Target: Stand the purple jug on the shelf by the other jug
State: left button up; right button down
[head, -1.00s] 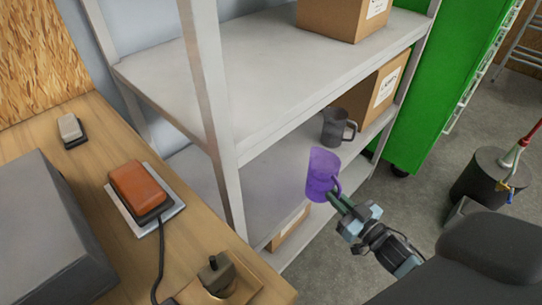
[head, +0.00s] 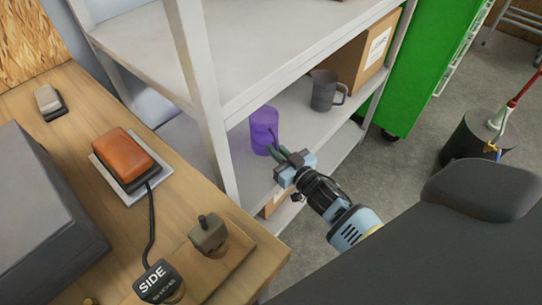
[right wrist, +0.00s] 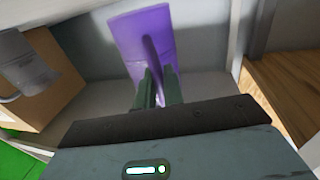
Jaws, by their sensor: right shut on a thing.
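The purple jug (head: 264,128) is at the middle shelf (head: 232,165) in the head view, left of the other jug. My right gripper (head: 275,153) is shut on its handle. In the right wrist view the purple jug (right wrist: 143,40) is ahead of the two green fingers (right wrist: 156,88), with the handle between them. I cannot tell whether its base touches the shelf. The other jug (head: 325,90), dark grey with a handle, stands on the same shelf, and part of it shows in the right wrist view (right wrist: 20,62). My left gripper is not in view.
A cardboard box (head: 368,50) stands behind the grey jug. The shelf's upright post (head: 205,110) is left of the purple jug, and the upper shelf (head: 260,45) is above it. A wooden bench (head: 80,100) with switches is at left. A green cabinet (head: 425,75) is at right.

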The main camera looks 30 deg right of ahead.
aim_at(265, 150)
jog(key=shift+w+a+f+b, duration=0.2)
jog(key=shift+f+b, duration=0.1)
jog(key=shift+f, duration=0.35)
jog(key=shift+w+a+f+b, duration=0.2)
jog(key=shift+f+b, duration=0.1)
jog(key=shift+f, duration=0.35)
jog(key=shift+w+a+f+b, duration=0.1)
jog(key=shift+w+f+b, duration=0.15)
jog(key=shift+f, duration=0.4)
jog(key=c, duration=1.5)
grip_release()
jog(key=shift+r, duration=0.15)
jog(key=shift+s, duration=0.25)
jog(key=s+d+p, duration=0.1)
jog(key=s, duration=1)
jog(key=shift+s+d, duration=0.3)
jog(key=shift+d, duration=0.05)
